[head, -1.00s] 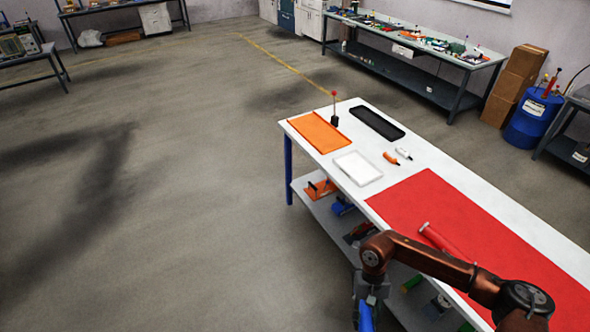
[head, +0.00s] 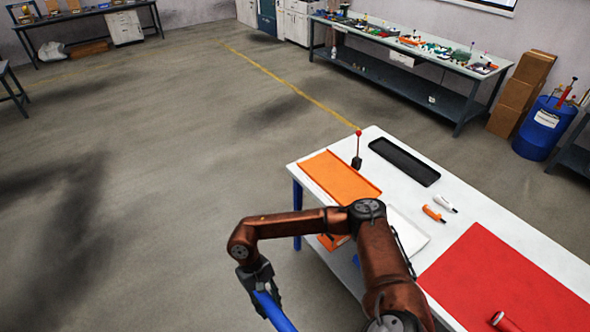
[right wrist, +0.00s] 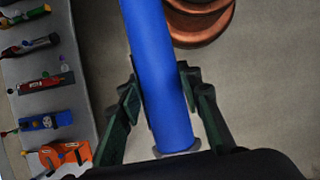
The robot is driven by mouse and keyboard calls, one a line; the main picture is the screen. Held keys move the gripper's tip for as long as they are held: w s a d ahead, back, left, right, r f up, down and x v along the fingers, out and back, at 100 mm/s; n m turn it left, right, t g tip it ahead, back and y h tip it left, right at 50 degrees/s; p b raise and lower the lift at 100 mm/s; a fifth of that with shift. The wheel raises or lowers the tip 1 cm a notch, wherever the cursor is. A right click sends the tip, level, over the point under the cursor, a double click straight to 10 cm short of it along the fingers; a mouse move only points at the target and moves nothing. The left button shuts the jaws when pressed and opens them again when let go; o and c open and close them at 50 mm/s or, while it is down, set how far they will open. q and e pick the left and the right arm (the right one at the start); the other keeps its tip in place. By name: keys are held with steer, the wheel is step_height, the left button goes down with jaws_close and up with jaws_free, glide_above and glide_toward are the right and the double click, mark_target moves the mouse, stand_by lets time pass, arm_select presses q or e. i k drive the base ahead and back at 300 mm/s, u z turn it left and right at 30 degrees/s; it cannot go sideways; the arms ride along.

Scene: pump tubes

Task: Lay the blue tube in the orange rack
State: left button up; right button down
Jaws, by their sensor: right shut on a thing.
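The blue tube (head: 274,312) is held by my right gripper (head: 262,288), which hangs low in front of the table's left end. In the right wrist view the tube (right wrist: 158,75) runs between the two fingers (right wrist: 160,105), which are shut on it, with its flanged end near the palm. The orange rack (head: 340,178) is a shallow tray on the far left of the white table; it looks empty. The gripper is apart from the rack, nearer to me and lower in the picture. My left gripper is not in view.
A black tray (head: 404,161), a white tray (head: 408,236), a stand with a red knob (head: 357,150) and small orange and white tools share the table. A red mat (head: 510,280) bears a red tube (head: 505,322). My right arm crosses the table's front.

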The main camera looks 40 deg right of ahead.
mark_target(334, 176)
steer(key=z, duration=0.05)
steer(key=i, duration=1.6)
steer(key=z, duration=1.2)
steer(key=i, duration=0.9)
steer(key=z, duration=1.25)
steer(key=i, duration=0.8)
steer(key=z, duration=0.1)
